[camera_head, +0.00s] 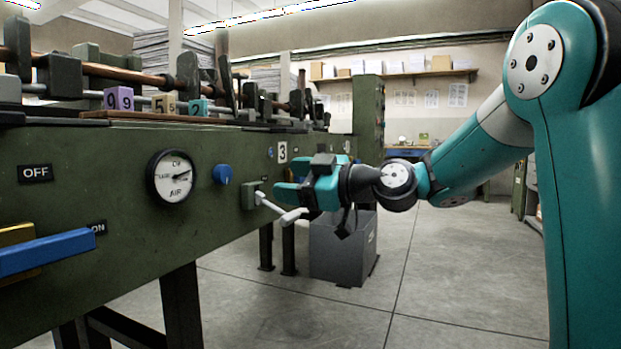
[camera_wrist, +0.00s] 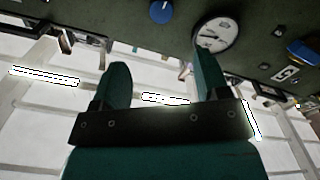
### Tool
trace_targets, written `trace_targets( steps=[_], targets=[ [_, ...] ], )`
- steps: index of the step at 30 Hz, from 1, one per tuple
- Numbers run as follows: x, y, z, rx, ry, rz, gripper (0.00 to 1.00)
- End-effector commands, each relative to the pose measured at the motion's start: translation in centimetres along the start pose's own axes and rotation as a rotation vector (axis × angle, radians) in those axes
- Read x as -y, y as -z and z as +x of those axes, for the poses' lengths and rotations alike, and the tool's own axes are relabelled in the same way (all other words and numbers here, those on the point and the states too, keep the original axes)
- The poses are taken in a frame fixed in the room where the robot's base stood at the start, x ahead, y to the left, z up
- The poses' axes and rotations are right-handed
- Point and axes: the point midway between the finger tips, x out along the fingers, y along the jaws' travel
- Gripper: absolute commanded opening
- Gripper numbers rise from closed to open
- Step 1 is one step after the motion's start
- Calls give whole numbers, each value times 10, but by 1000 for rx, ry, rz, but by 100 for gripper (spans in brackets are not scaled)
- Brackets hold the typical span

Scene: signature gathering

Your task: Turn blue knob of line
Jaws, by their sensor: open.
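The blue knob (camera_head: 222,174) is small and round, on the green side panel of the line (camera_head: 110,245), just right of a round white gauge (camera_head: 172,177). In the wrist view the blue knob (camera_wrist: 161,11) shows at the top edge, beyond and between the fingers. The gauge (camera_wrist: 228,33) there is partly hidden by the right finger. My gripper (camera_head: 282,181) is to the right of the knob, apart from it, near a light grey lever handle (camera_head: 272,207). Its two teal fingers are spread in the wrist view (camera_wrist: 160,62), with nothing between them.
A big blue lever (camera_head: 60,252) juts from the panel at the left, between the OFF (camera_head: 35,173) and ON labels. A grey bin (camera_head: 343,247) stands on the floor behind my gripper. The floor at the right centre is clear.

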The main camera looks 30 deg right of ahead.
Motion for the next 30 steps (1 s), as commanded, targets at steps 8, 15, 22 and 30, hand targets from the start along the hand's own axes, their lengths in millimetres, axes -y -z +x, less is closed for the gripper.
trace_targets(
  steps=[8,15,22,30],
  targets=[
    [0,0,-31,1,-2,0,68],
    [0,0,-33,0,1,-1,68],
    [0,0,-33,0,0,-1,68],
    [0,0,-32,0,0,-1,68]
  ],
)
